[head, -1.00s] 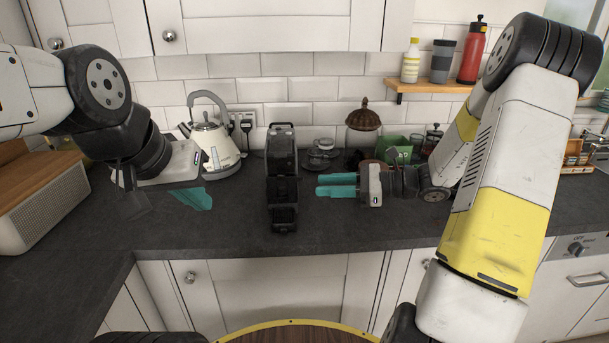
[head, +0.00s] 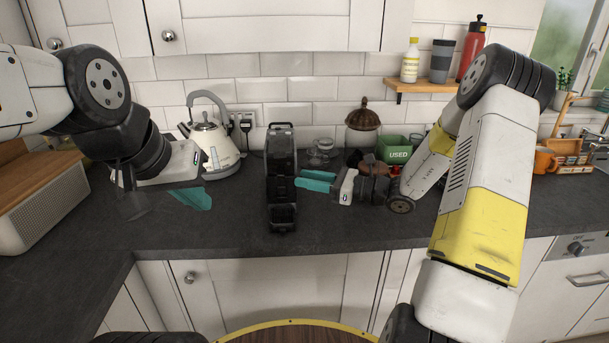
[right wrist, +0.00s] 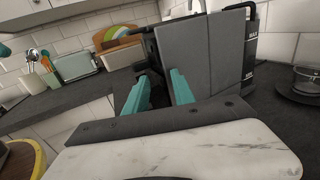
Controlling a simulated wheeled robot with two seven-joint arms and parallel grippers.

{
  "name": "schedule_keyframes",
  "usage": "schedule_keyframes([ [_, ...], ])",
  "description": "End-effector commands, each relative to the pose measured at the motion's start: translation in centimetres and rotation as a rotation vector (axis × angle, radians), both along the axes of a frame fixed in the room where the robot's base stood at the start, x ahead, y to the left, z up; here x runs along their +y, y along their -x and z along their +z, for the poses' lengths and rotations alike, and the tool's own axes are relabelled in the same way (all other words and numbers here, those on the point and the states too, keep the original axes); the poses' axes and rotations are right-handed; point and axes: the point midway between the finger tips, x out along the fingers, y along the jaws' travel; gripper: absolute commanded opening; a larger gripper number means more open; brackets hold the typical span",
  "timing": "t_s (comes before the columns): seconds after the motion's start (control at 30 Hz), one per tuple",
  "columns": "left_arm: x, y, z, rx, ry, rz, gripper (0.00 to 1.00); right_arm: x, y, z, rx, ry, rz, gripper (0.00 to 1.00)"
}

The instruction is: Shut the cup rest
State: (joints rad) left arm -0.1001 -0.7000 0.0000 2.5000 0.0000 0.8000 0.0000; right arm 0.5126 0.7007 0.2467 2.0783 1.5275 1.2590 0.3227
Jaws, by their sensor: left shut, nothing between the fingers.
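A tall, narrow black coffee machine (head: 281,150) stands on the worktop between my grippers. Its dark lower front, with the cup rest area (head: 284,190), faces me; black on black, I cannot tell the rest's exact angle. My right gripper (head: 302,180) has teal fingers pointing left at the machine's right side, close to its middle height. In the right wrist view, the fingers (right wrist: 160,88) are apart with nothing seen between them, beside the machine's grey side panel (right wrist: 203,55). My left gripper (head: 207,200) is shut and empty, left of the machine and apart from it.
A cream kettle (head: 215,148) stands behind my left gripper. The worktop (head: 340,225) in front is clear.

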Motion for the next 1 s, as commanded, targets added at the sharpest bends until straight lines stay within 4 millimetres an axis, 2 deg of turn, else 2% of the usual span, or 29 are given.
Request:
schedule_keyframes([
  [0.13,0.00,0.00,0.00,0.000,0.000,0.000,0.00,-0.01,0.01,0.00,0.000,0.000,0.000,0.28],
  [0.27,0.00,0.00,0.00,0.000,0.000,0.000,0.00,-0.01,0.02,0.00,0.000,0.000,0.000,0.03],
  [0.3,0.00,0.00,0.00,0.000,0.000,0.000,0.00,-0.01,0.02,0.00,0.000,0.000,0.001,0.00],
  [1.0,0.00,0.00,0.00,0.000,0.000,0.000,0.00,-0.02,0.06,-0.02,0.001,0.000,0.001,0.00],
])
